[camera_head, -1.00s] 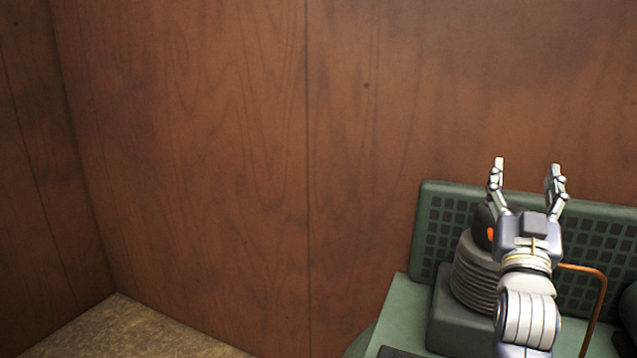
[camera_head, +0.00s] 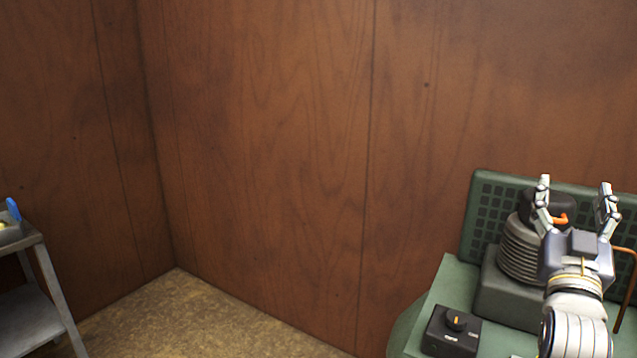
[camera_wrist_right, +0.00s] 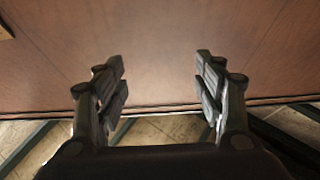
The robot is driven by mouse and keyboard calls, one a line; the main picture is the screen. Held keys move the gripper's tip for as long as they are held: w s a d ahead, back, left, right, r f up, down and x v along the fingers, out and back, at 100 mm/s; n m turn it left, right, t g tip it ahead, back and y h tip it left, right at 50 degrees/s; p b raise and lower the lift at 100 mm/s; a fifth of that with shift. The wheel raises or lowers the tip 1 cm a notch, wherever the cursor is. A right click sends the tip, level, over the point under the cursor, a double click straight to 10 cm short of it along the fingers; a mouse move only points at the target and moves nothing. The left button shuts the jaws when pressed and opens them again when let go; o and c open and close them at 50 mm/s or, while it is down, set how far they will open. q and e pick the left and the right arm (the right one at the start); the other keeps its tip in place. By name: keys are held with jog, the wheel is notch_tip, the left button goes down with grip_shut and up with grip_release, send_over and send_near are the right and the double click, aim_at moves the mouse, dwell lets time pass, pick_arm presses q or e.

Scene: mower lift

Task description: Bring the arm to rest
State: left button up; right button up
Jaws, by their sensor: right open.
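My right gripper (camera_head: 574,208) is at the right of the head view, raised in front of the green machine. Its two fingers stand apart and point up, with nothing between them. In the right wrist view the right gripper (camera_wrist_right: 160,85) is also open and empty, with the wood-panelled wall and some floor beyond it. My left gripper is not in view.
A green bench or housing (camera_head: 453,285) with a grid-patterned back panel (camera_head: 487,210) carries a ribbed grey cylinder (camera_head: 517,252) and a small black box with an orange-marked knob (camera_head: 452,333). A grey cart (camera_head: 30,318) stands at left. Floor (camera_head: 205,312) between is clear.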

jog(key=s+a+f+n+g+y, duration=0.2)
jog(key=a+f+g+y, duration=0.1)
jog(key=f, duration=0.8)
jog(key=s+a+f+n+g+y, duration=0.1)
jog(key=s+a+f+g+y, duration=0.2)
jog(key=f, duration=0.8)
jog(key=a+f+n+g+y, duration=0.2)
jog(key=a+f+y, duration=0.15)
jog(key=f, duration=0.75)
jog(key=s+a+f+n+g+y, duration=0.1)
jog(key=s+a+f+g, duration=0.4)
jog(key=s+f, duration=0.55)
jog(key=s+a+f+n+g+y, duration=0.2)
jog(key=s+a+f+g, duration=0.4)
jog(key=s, duration=0.7)
notch_tip(320, 180, down, 27)
jog(key=s+p, duration=0.2)
jog(key=s, duration=0.1)
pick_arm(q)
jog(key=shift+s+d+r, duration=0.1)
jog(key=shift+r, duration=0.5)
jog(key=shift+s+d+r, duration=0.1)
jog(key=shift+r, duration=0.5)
pick_arm(e)
jog(key=s+d+f, duration=0.3)
jog(key=s+f, duration=1)
jog(key=s, duration=0.2)
jog(key=shift+s+d+h, duration=0.35)
jog(key=shift+s, duration=0.05)
